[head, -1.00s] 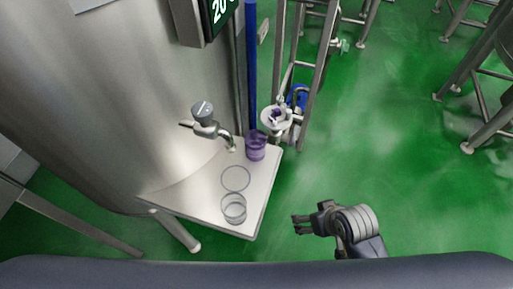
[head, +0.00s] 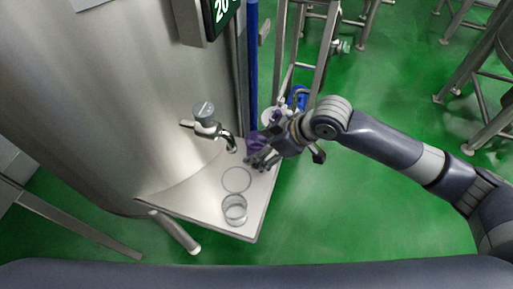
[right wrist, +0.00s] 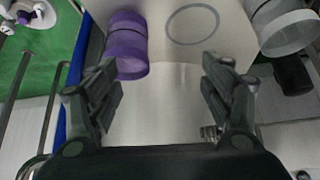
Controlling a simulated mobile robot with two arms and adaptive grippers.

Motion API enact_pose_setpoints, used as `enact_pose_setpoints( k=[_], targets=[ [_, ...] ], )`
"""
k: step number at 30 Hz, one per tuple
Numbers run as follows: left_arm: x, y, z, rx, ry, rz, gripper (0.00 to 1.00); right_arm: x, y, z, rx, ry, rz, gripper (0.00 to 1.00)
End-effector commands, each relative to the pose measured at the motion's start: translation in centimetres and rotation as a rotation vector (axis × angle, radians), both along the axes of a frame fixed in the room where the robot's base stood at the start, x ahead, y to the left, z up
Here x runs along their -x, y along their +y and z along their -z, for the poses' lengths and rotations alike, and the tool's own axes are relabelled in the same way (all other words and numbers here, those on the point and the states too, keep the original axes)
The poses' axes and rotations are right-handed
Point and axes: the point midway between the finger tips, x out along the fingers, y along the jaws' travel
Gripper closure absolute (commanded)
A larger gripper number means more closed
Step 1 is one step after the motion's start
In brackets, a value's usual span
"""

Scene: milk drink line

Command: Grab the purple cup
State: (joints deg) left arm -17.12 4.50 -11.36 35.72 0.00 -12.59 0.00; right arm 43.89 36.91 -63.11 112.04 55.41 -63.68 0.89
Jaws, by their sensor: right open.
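The purple cup (head: 254,140) stands on the metal shelf at its far right corner, partly hidden behind my right gripper in the head view. My right gripper (head: 260,163) is close in front of it, coming from the right. In the right wrist view the cup (right wrist: 127,45) is at the upper left, just beyond the left finger and not centred between the fingers. The right gripper (right wrist: 165,95) is open, with nothing between its fingers. My left gripper is not in view.
The metal shelf (head: 205,206) also holds a clear cup (head: 235,210) and a marked ring (head: 237,180). A tap (head: 206,122) juts from the large tank above the shelf. A blue pole (head: 253,70) and a metal frame (head: 325,50) stand behind. Green floor lies to the right.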

Motion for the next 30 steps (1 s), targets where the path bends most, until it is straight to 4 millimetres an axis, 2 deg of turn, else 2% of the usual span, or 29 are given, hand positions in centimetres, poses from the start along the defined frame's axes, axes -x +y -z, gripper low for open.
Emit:
enact_pose_setpoints(
  k=[1,3,9,18,26,30],
  targets=[
    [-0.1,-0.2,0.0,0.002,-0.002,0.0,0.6,-1.1,-1.0,-0.4,0.017,-0.003,0.008,0.27],
    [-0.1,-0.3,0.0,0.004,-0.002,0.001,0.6,-2.1,-1.9,-0.7,0.027,0.0,0.018,0.27],
    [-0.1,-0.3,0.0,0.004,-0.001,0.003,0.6,-3.5,-3.1,-0.9,0.039,0.011,0.037,0.27],
    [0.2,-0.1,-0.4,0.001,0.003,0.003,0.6,-4.6,-1.1,2.7,0.037,0.014,0.039,0.27],
    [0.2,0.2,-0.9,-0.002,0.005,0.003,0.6,-5.1,-0.3,4.2,0.039,0.012,0.039,0.27],
    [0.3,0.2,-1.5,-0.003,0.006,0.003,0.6,-5.5,0.6,5.8,0.039,0.013,0.038,0.27]
  ],
)
